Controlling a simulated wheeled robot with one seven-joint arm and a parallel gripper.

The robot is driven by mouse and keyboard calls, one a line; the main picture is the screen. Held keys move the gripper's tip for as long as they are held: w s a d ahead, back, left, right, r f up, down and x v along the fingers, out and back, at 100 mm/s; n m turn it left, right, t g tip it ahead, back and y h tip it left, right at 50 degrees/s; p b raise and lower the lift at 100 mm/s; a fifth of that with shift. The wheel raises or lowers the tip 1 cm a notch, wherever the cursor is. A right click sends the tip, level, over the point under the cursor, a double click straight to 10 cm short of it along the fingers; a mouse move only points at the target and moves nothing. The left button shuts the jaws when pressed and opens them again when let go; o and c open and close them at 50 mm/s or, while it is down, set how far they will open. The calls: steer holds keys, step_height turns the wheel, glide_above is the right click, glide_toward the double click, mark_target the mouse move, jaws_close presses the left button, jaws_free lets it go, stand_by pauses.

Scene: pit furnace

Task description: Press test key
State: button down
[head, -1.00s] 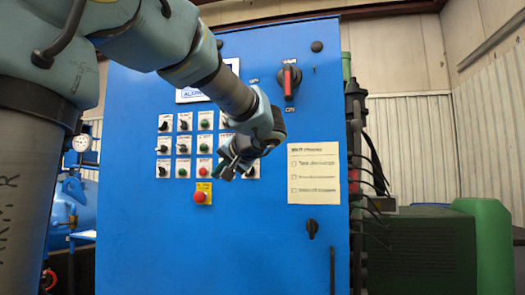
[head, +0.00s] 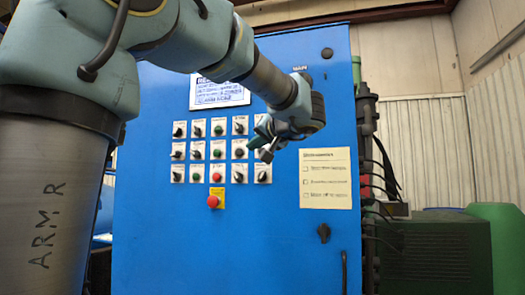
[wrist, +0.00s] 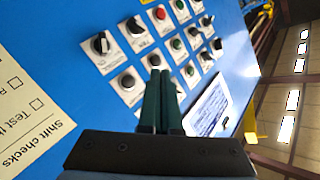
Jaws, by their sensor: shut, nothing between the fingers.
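A blue control cabinet (head: 280,250) carries a grid of small white-labelled buttons and knobs. The labels are too small to read, so I cannot tell which one is the test key. My gripper (head: 263,146) is in front of the grid's right side, over its right column. In the wrist view my gripper (wrist: 162,78) shows two dark green fingers held together, with nothing between them. The fingertips overlap the area by a black button (wrist: 155,60), with another black button (wrist: 127,80) beside them. I cannot tell whether the tips touch the panel.
A red emergency button (head: 213,202) on a yellow plate sits below the grid. A display (head: 219,94) is above it. A paper checklist (head: 326,178) is at the right; a black knob (head: 323,232) is below it. Cables (head: 382,170) run along the cabinet's right side.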

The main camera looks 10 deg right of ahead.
steer(key=w+d+p, duration=0.3)
steer(key=w, duration=0.3)
steer(key=shift+w+d, duration=0.3)
steer(key=shift+w, duration=0.1)
steer(key=shift+w+d, duration=0.1)
stand_by(1.7)
steer(key=shift+w+d, duration=0.15)
steer(key=shift+w, duration=0.1)
steer(key=shift+w+d+b, duration=0.15)
steer(key=shift+w+b, duration=0.15)
steer(key=shift+b, duration=0.1)
stand_by(0.6)
stand_by(0.4)
steer(key=shift+s+a+b, duration=0.4)
steer(key=shift+s+b, duration=0.3)
steer(key=shift+b, duration=0.3)
steer(key=shift+s, duration=0.1)
